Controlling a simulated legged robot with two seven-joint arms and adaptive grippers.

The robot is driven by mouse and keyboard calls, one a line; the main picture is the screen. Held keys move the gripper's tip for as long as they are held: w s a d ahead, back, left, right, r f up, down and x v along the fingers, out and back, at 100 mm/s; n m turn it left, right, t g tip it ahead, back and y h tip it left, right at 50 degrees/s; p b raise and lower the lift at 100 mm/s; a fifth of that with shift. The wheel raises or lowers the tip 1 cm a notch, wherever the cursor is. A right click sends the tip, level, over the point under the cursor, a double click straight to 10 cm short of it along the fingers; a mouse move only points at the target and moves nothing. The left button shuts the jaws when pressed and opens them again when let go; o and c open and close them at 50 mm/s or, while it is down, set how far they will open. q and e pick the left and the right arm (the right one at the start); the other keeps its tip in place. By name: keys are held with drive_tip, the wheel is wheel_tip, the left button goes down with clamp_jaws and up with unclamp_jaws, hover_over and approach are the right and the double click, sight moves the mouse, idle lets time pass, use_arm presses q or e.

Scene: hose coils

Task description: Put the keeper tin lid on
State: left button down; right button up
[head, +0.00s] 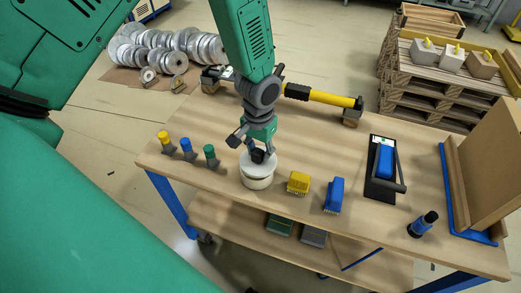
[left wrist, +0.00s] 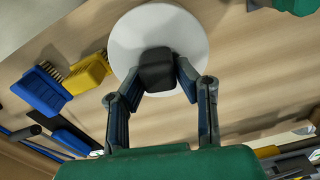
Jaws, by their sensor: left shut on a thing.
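The keeper tin (head: 257,183) is a round cream tin standing on the workbench. Its lid (head: 246,164) is a white disc with a black knob, and it is at the top of the tin. I cannot tell whether the lid is fully seated or slightly above the rim. My left gripper (head: 258,153) comes down from above and is shut on the knob. In the left wrist view the fingers (left wrist: 160,80) close on the black knob from both sides, with the white lid (left wrist: 135,38) beyond it. The lid hides the tin there. My right gripper is not in view.
The wooden workbench (head: 300,150) also holds a yellow brush (head: 298,183), a blue brush (head: 334,195), a blue-black cylinder (head: 423,224) and a black tray (head: 384,170). Three colour-topped pegs stand left of the tin. Bare wood surrounds the tin.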

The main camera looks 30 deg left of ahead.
use_arm(q)
drive_tip(key=shift+a+f, duration=0.5)
drive_tip(key=shift+a, duration=0.2)
drive_tip(key=shift+f, duration=0.15)
drive_tip(key=shift+d+f+b, duration=0.35)
drive_tip(key=shift+d+b, duration=0.15)
drive_tip(key=shift+d, duration=0.05)
drive_tip(key=shift+a+f, duration=0.15)
drive_tip(key=shift+f, duration=0.1)
drive_tip(key=shift+a, duration=0.25)
drive_tip(key=shift+d, duration=0.15)
drive_tip(key=c, duration=1.2)
unclamp_jaws()
drive_tip(key=shift+o, duration=0.2)
drive_tip(key=shift+r, duration=0.1)
